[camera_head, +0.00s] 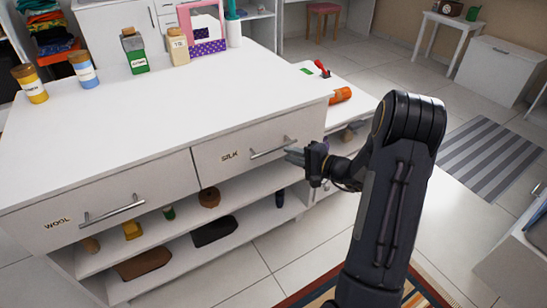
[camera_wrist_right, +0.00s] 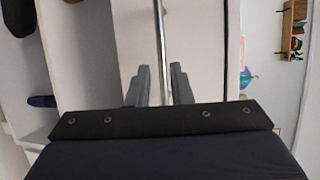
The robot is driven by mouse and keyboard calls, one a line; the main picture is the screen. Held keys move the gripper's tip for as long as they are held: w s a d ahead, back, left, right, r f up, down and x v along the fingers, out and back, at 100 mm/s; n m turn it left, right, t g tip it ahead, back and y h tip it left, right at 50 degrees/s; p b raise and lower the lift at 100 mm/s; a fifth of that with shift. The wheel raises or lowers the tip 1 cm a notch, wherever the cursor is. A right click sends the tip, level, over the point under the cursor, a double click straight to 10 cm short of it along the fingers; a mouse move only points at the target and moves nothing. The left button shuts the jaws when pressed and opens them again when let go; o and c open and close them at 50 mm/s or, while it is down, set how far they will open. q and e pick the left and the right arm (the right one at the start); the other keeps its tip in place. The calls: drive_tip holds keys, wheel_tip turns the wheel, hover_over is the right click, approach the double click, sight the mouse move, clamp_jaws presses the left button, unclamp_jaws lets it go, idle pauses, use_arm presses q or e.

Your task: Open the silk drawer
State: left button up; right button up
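The silk drawer (camera_head: 230,165) is the right one of two white drawer fronts in the head view, marked "SILK" and flush with the cabinet. Its metal bar handle (camera_head: 268,150) also shows in the right wrist view (camera_wrist_right: 160,40). My right gripper (camera_head: 293,156) is at the right end of this handle. In the wrist view my right gripper (camera_wrist_right: 159,85) is open, with the handle bar lined up between its two fingers. I cannot tell whether either finger touches it. My left gripper is not in view.
The wool drawer (camera_head: 110,205) is shut at the left. Open shelves (camera_head: 170,257) with several small items lie below. Bottles (camera_head: 133,50) and a pink-framed box (camera_head: 203,28) stand on the countertop (camera_head: 150,115). A lower white surface (camera_head: 345,112) adjoins at the right.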

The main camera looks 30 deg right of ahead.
sight(274, 150)
drive_tip(key=x, duration=0.7)
drive_tip(key=shift+a+r+b, duration=0.1)
drive_tip(key=shift+a+b, duration=0.05)
drive_tip(key=shift+b, duration=0.15)
clamp_jaws()
